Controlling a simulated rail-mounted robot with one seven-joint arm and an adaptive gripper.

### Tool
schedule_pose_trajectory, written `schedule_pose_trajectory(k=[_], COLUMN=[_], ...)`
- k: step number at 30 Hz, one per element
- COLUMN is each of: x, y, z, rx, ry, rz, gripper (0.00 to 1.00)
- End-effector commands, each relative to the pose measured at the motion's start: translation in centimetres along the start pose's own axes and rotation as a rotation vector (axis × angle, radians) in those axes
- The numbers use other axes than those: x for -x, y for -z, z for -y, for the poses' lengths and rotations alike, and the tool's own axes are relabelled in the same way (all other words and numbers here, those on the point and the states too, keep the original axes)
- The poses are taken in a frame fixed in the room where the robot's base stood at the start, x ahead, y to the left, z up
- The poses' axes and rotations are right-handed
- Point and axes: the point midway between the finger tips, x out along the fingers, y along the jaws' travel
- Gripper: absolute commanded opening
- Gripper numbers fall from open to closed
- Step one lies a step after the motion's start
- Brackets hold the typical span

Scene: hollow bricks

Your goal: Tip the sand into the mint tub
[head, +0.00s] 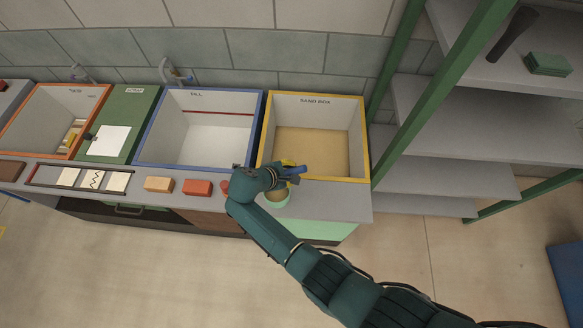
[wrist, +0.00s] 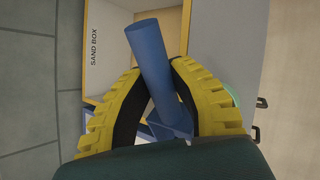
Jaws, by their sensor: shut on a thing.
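My gripper (head: 289,166) has yellow fingers and is shut on a blue tool with a round handle (wrist: 152,50), probably a scoop. In the head view, a small part of the blue tool (head: 298,170) sticks out to the right of the fingers. Its lower end is largely hidden, so I cannot tell whether it holds sand. The mint tub (head: 284,202) stands on the counter just below my gripper, partly hidden by my wrist; tan shows inside it. Its rim shows at the right in the wrist view (wrist: 231,92). Sand (head: 310,150) covers the floor of the yellow-rimmed sand box (head: 364,140) behind.
A blue-rimmed bin (head: 200,150) lies left of the sand box. An orange brick (head: 159,184) and a red brick (head: 197,187) sit on the counter left of my wrist. A green shelf post (head: 452,75) rises at the right. The counter right of the tub is clear.

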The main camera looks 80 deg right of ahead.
Motion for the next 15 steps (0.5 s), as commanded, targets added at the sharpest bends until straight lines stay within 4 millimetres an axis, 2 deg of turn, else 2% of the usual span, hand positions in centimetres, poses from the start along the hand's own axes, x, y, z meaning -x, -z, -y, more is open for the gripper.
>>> schedule_pose_trajectory(k=[15], x=[1.14], y=[-1.05], z=[-0.67], rx=[-0.122], ry=[-0.004], rz=[-0.192], gripper=[0.00])
